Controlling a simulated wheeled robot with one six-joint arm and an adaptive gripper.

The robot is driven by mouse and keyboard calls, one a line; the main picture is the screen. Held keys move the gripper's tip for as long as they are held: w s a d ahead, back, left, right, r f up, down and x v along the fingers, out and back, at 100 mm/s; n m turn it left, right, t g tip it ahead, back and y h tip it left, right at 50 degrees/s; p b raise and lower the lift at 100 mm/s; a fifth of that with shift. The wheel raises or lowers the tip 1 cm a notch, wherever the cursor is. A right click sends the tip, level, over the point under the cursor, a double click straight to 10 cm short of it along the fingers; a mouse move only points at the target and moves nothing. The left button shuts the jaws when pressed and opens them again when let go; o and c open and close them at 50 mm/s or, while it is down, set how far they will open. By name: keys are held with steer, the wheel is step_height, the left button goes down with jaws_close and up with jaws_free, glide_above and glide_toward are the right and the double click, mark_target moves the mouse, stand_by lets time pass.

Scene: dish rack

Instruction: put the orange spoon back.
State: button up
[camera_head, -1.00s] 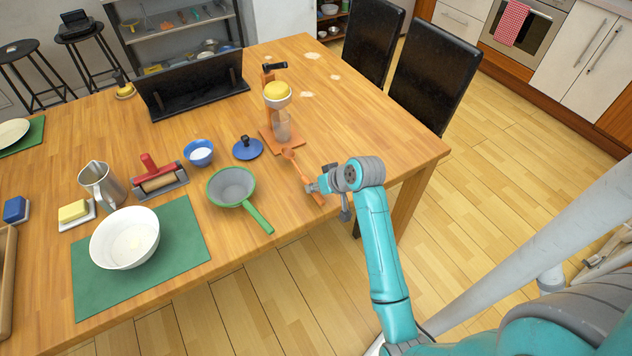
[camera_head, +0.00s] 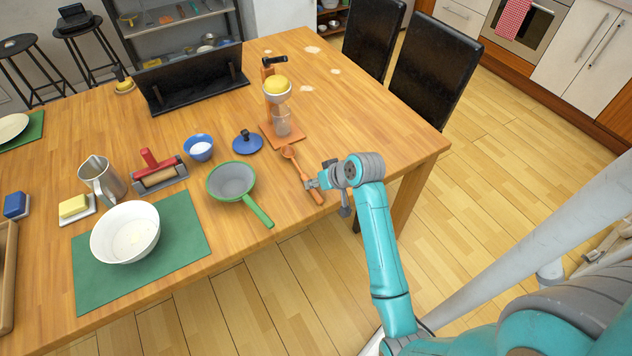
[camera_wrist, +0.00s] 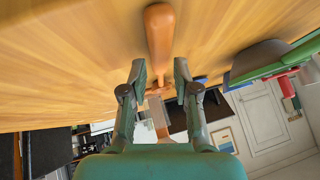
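The orange spoon (camera_head: 302,176) lies on the wooden table (camera_head: 390,140) near its right end, with its bowl toward the orange juicer stand (camera_head: 268,92) and its handle toward the front edge. My gripper (camera_head: 311,184) is at the spoon's handle, low over the table. In the wrist view, the spoon's handle (camera_wrist: 158,40) lines up with the gap between my two fingers (camera_wrist: 160,78). The fingers are apart, with clear room on both sides of the handle. Whether the handle is between the fingertips or just beyond them is hard to tell.
A green-handled strainer (camera_head: 233,182) and a blue lid (camera_head: 247,143) lie left of the spoon. Black chairs (camera_head: 432,75) stand behind the table. The table's right corner is clear.

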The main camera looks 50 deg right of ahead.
steer(key=o, duration=0.6)
steer(key=shift+c, duration=0.2)
steer(key=shift+r, duration=0.1)
steer(key=v, duration=1.2)
steer(key=shift+a, duration=0.1)
steer(key=s+a+f+t+h, duration=0.1)
steer(key=s+a+f, duration=0.4)
steer(key=a, duration=0.3)
steer(key=s+a+f+t+h, duration=0.1)
steer(key=s+a+f, duration=0.35)
steer(key=a, duration=0.25)
steer(key=s+a+r+n+t, duration=0.2)
steer(key=s+a+r, duration=0.2)
steer(key=s, duration=0.5)
steer(key=s+a+r+n+t+y, duration=0.1)
steer(key=s+a+r, duration=0.3)
steer(key=s, duration=0.6)
steer(key=shift+a+r+n+t+y, duration=0.25)
steer(key=shift+r+n+t, duration=0.25)
steer(key=shift+r+t, duration=0.3)
